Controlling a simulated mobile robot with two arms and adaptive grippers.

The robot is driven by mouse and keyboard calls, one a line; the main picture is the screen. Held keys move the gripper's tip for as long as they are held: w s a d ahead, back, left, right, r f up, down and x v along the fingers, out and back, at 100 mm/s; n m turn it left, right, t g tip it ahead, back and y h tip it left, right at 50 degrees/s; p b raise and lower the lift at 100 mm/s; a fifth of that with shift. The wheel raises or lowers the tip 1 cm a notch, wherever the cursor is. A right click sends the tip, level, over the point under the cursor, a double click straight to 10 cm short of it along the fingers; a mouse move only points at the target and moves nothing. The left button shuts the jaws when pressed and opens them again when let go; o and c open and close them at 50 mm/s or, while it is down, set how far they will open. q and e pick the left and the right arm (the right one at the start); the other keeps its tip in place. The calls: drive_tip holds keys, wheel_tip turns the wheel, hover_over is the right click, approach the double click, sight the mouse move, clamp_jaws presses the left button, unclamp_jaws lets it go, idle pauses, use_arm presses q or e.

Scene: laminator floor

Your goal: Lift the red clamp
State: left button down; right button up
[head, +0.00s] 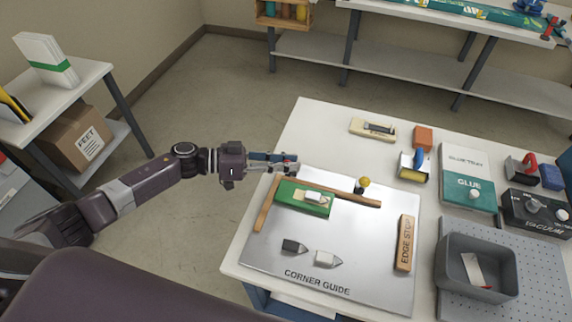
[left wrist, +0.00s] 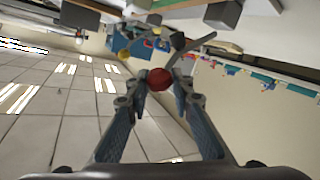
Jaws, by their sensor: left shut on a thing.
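My left gripper (head: 288,162) reaches in from the left, over the far left corner of the metal corner guide plate (head: 370,270). In the left wrist view, its two fingers (left wrist: 160,84) are closed on a red rounded piece (left wrist: 159,79), which appears to be part of the red clamp. A grey bar (left wrist: 190,46) shows just beyond it. In the head view the clamp is mostly hidden by the fingers, and I cannot tell whether it touches the plate. My right gripper is not in view.
A green block with a white piece (head: 303,198) lies on the plate near wooden strips (head: 340,194) and a yellow-topped knob (head: 362,184). An edge stop (head: 405,243), grey bin (head: 477,262), glue box (head: 468,190) and vacuum unit (head: 538,212) stand right. Open floor lies left.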

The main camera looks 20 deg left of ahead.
use_arm(q)
drive_tip(key=shift+w+a+r, duration=0.1)
drive_tip(key=shift+w+r, duration=0.2)
drive_tip(key=shift+w, duration=0.15)
drive_tip(key=c, duration=1.9)
unclamp_jaws()
drive_tip(key=shift+f, duration=0.1)
drive_tip(key=shift+o, duration=1.1)
drive_tip(key=shift+w+f, duration=0.1)
drive_tip(key=shift+f, duration=0.05)
drive_tip(key=shift+s+a, duration=0.15)
drive_tip(key=shift+s, duration=0.1)
drive_tip(key=v, duration=1.1)
drive_tip(key=shift+a, duration=0.25)
